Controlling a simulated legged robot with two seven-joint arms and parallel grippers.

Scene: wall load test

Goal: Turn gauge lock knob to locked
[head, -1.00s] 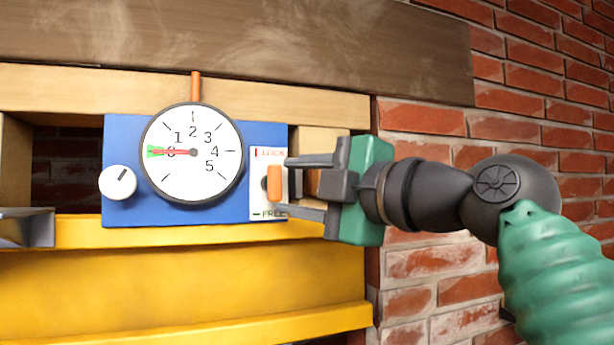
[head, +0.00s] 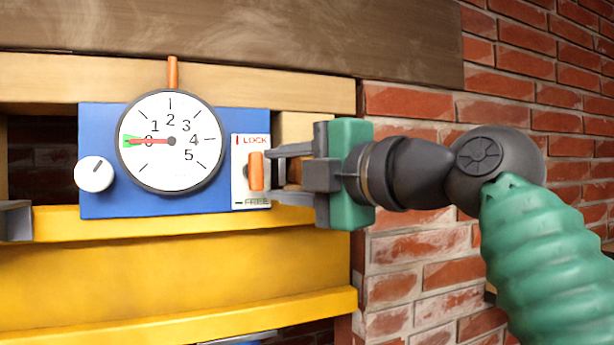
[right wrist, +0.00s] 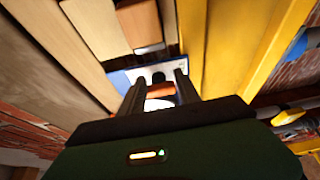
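The gauge lock knob (head: 256,171) is a small orange upright bar on a white plate (head: 239,190) marked LOCK at the top and FREE at the bottom. I cannot tell which end of it points to a mark. My right gripper (head: 280,171) reaches in from the right, one finger at the knob's upper end and one at its lower end. The fingers appear closed onto the knob. The right wrist view shows the orange knob (right wrist: 160,90) between the two dark fingertips. My left gripper is not seen.
The blue panel (head: 225,115) carries a round white gauge (head: 185,170), its red needle near 0, and a white dial (head: 95,174) at left. A yellow beam (head: 180,265) runs below. A brown plank (head: 240,40) runs above, and brick wall (head: 430,270) lies right.

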